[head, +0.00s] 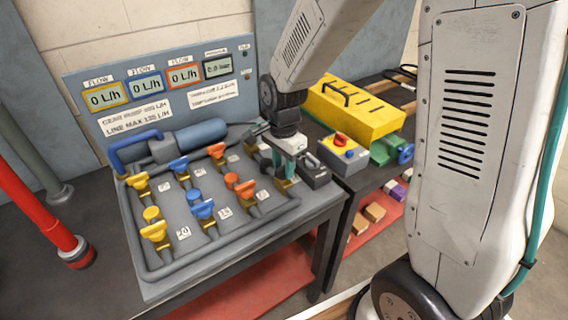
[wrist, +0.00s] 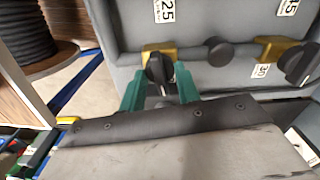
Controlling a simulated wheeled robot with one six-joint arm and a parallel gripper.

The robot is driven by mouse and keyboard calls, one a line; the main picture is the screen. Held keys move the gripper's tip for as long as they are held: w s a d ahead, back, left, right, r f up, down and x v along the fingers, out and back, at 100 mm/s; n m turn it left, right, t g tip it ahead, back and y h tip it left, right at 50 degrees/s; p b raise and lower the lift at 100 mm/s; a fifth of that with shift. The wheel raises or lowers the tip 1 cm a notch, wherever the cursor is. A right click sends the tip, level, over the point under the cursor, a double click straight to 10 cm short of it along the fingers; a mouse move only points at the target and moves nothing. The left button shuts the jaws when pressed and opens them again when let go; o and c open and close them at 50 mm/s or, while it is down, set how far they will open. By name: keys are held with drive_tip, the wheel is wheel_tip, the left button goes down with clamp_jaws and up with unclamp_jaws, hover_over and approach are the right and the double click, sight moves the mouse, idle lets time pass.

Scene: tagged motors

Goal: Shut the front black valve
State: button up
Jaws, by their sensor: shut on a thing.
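My gripper (head: 290,147) is at the right end of the valve panel and hides the black valves there in the head view. In the wrist view, its green fingers (wrist: 159,86) stand on both sides of the front black valve's handle (wrist: 158,68) and are shut on it. The handle points roughly across the pipe, above a brass body (wrist: 150,48). A second black valve handle (wrist: 298,64) on another brass body shows at the right, clear of the fingers.
Orange (head: 243,188), blue (head: 203,209) and yellow (head: 154,232) valves stand along the panel beside my gripper. A dark box (head: 314,172) and a grey switch box (head: 343,152) with a red knob lie close to its right. A yellow toolbox (head: 358,108) stands behind.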

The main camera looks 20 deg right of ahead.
sight(283, 166)
drive_tip(key=shift+m, duration=0.7)
drive_tip(key=o, duration=1)
drive_tip(key=shift+c, duration=0.2)
wheel_tip(283, 166, up, 8)
drive_tip(key=shift+f, duration=0.1)
